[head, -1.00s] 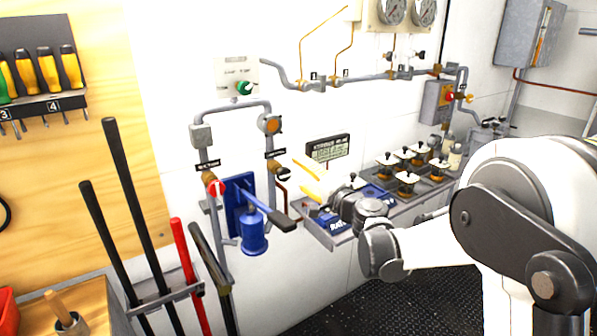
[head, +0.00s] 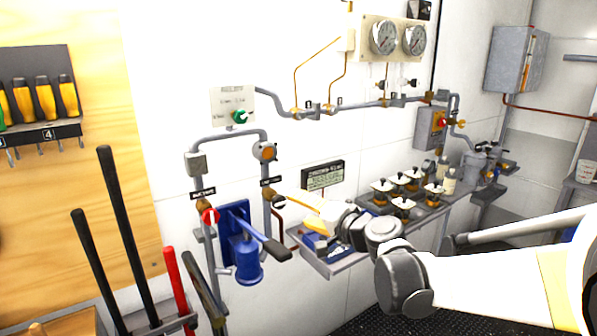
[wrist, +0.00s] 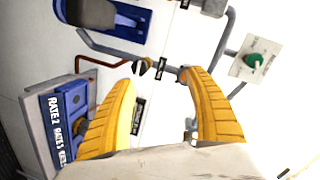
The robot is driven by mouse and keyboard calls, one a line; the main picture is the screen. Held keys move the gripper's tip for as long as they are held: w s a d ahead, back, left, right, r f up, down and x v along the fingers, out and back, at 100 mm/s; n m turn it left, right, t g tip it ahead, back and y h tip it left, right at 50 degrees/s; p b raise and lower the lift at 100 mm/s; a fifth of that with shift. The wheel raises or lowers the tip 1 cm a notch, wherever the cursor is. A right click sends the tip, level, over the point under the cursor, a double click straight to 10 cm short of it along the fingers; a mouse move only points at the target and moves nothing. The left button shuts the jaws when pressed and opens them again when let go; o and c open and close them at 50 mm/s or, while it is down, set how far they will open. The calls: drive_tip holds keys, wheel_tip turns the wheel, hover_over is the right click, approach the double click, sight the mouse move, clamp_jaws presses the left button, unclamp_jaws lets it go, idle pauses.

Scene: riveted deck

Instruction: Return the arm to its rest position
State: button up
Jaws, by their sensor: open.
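My gripper (head: 293,211) is open, its two yellow fingers spread near the wall above the small grey shelf. In the wrist view, the open fingers (wrist: 160,77) have nothing between them; pipework and a dark valve show beyond. My white arm comes in from the lower right of the head view, with its dark wrist joints in front of the shelf. How far the fingers are from the pipes and shelf is hard to tell.
A blue hand pump (head: 247,262) with a dark lever is just left of my gripper. A blue box marked RATE (wrist: 66,125) sits beside the fingers. Gauges (head: 384,38) and pipes line the wall above.

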drive_tip(key=s+d+f+n+g+h, duration=0.2)
drive_tip(key=s+d, duration=0.4)
drive_tip(key=s, duration=0.4)
drive_tip(key=s+d+f+n+g+h, duration=0.1)
drive_tip(key=s+d+f+h, duration=0.3)
drive_tip(key=s, duration=0.7)
drive_tip(key=s+d+f+n+g+h, duration=0.2)
drive_tip(key=s+d+f+h, duration=0.1)
drive_tip(key=s+d, duration=0.5)
drive_tip(key=s+f, duration=0.1)
drive_tip(key=s, duration=0.2)
drive_tip(key=shift+s+n+g+h, duration=0.2)
drive_tip(key=shift+n+g+h, duration=0.1)
drive_tip(key=shift+g, duration=0.1)
